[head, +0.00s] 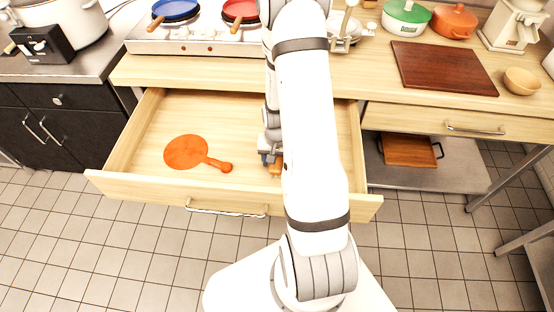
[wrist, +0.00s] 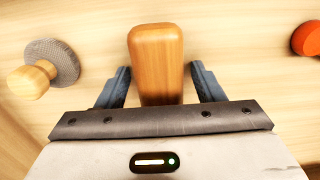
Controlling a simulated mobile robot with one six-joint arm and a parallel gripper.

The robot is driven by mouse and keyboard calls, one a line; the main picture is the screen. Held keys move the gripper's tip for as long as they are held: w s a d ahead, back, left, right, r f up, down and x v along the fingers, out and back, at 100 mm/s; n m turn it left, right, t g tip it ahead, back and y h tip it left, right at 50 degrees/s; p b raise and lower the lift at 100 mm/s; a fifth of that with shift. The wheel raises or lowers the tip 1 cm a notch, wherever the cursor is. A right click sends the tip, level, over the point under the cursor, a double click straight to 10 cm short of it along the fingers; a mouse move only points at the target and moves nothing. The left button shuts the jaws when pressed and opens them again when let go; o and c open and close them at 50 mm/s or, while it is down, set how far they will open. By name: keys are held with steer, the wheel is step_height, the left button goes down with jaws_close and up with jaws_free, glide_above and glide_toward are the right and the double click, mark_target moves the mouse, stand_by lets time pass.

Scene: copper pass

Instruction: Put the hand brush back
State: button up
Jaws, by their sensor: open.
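A wooden piece with a rounded end (wrist: 156,55), likely the hand brush, lies in the open drawer (head: 120,145). No bristles show on it. My gripper (wrist: 161,76) is open, with one finger on each side of this piece and a gap on both sides. In the head view my gripper (head: 270,158) is low inside the drawer near its front, and my arm hides most of what is under it. A small part of the wooden piece (head: 276,171) shows there. A round grey pad with a wooden knob (wrist: 45,68) lies to the left in the wrist view.
A flat orange utensil (head: 187,152) lies in the drawer, left of my gripper; an orange end (wrist: 308,38) shows at the wrist view's right edge. The drawer front (head: 140,188) stands close by my gripper. The counter holds a dark red board (head: 443,67) and pots.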

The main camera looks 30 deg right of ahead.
steer(key=shift+r, duration=0.1)
steer(key=s+a+r+n+t, duration=0.1)
steer(key=a+r, duration=0.2)
steer(key=r, duration=0.8)
steer(key=s+a+r+n, duration=0.2)
steer(key=a+r, duration=0.1)
steer(key=r, duration=0.8)
steer(key=s+a+r+n+t, duration=0.1)
steer(key=s+a+r+n, duration=0.2)
steer(key=s+a+r, duration=0.3)
steer(key=s+r, duration=0.3)
steer(key=shift+s+r+n+t, duration=0.15)
steer(key=shift+s+n+t, duration=0.05)
steer(key=shift+n+t, duration=0.2)
steer(key=shift+a, duration=0.1)
